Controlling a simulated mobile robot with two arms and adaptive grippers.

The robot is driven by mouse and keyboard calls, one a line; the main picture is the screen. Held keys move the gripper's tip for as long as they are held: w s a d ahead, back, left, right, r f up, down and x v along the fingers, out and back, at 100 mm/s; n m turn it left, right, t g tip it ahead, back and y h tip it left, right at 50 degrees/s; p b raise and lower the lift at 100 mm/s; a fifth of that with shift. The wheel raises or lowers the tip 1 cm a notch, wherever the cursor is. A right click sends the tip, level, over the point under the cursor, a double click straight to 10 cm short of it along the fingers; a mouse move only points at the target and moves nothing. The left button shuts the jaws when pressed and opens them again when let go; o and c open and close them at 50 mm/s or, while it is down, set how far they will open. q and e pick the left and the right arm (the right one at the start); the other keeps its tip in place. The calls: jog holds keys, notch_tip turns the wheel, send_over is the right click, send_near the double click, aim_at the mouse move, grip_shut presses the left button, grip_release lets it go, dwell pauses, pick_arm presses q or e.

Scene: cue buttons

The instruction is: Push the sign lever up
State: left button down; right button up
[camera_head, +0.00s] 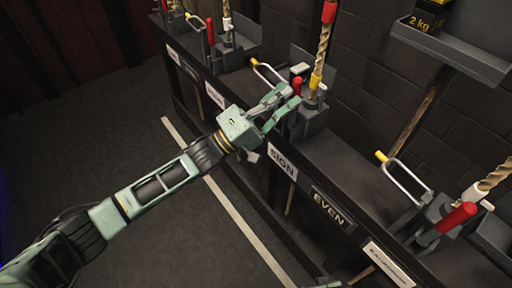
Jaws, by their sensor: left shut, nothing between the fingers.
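The SIGN label (283,162) is a white plate on the front of the long dark rail. Behind and above it is a grey rope-lock block (312,119). A short red lever handle (300,68) shows there, partly hidden behind my gripper. A wire loop with a yellow tip (265,70) reaches out to the left of it. My left gripper (292,101) is shut and empty, just in front of the block and below the red handle. I cannot tell whether its fingertips touch the lever. My right gripper does not clearly show.
A rope (321,50) with red and yellow bands rises from the block. To the right, past the EVEN label (328,209), is another red lever (457,217) with its own wire loop (405,181). Similar levers stand farther left. The floor (110,160) in front is clear.

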pick_arm(q)
jog(key=v, duration=1.2)
